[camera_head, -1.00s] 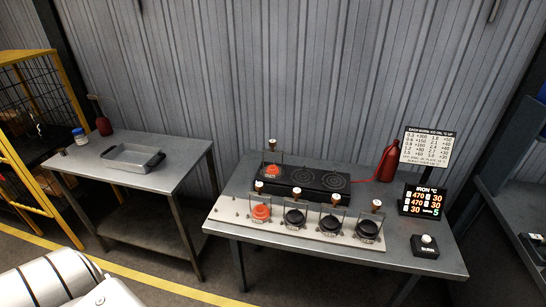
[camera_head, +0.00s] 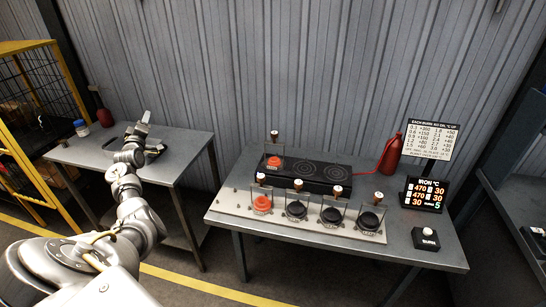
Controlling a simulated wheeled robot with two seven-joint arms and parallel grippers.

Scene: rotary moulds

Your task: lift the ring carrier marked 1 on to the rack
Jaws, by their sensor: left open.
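Several ring carriers, each a frame with a wooden-topped handle, are on the right table. One with a red-orange disc (camera_head: 273,162) stands on the left plate of the black hob (camera_head: 316,171). Another with a red-orange disc (camera_head: 262,204) stands at the left of the pale rack (camera_head: 236,201), along the table's front. Black-disc carriers (camera_head: 297,210), (camera_head: 332,216) and (camera_head: 368,221) stand to its right. The number marks are too small to read. My left gripper (camera_head: 146,119) is open and empty, above the left table, well away from the carriers. My right gripper is out of view.
The left table (camera_head: 92,154) bears a metal tray (camera_head: 111,146), largely hidden by my left arm, and a blue-lidded jar (camera_head: 81,128). A red bottle (camera_head: 391,155), a display (camera_head: 423,195) and a button box (camera_head: 425,240) stand at the right. A yellow cage (camera_head: 30,110) is far left.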

